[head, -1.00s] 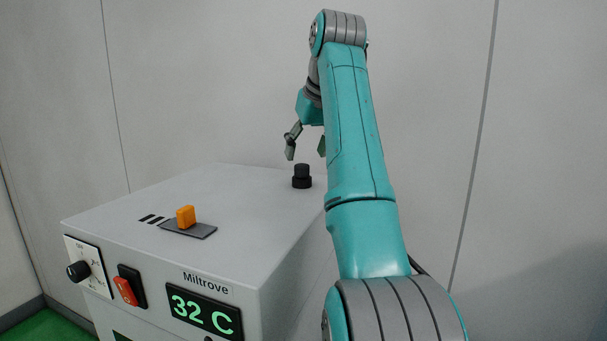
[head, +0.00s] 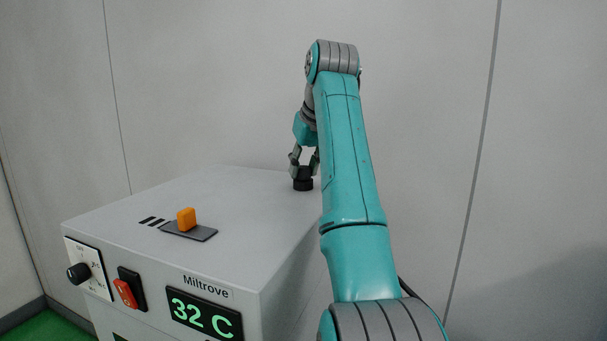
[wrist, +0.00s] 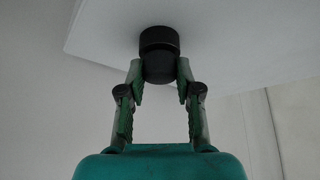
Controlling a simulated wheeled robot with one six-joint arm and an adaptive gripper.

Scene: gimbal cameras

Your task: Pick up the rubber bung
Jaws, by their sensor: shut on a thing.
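The rubber bung (head: 303,184) is a short black stepped cylinder on the top of the grey machine, near its back right edge. In the wrist view the bung (wrist: 160,45) shows a wider dark disc and a narrower part between the fingertips. My gripper (head: 304,166) points down over it, with its fingers shut on its narrower upper part. In the wrist view my gripper (wrist: 160,70) has one finger on each side of the bung. The bung appears upright and still at the machine's top surface; whether it touches is hard to tell.
The grey machine (head: 240,200) has an orange slider (head: 186,218) on a dark plate on its top. Its front carries a black knob (head: 78,273), a red switch (head: 125,292) and a display (head: 204,316) reading 32 C. A plain wall stands close behind.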

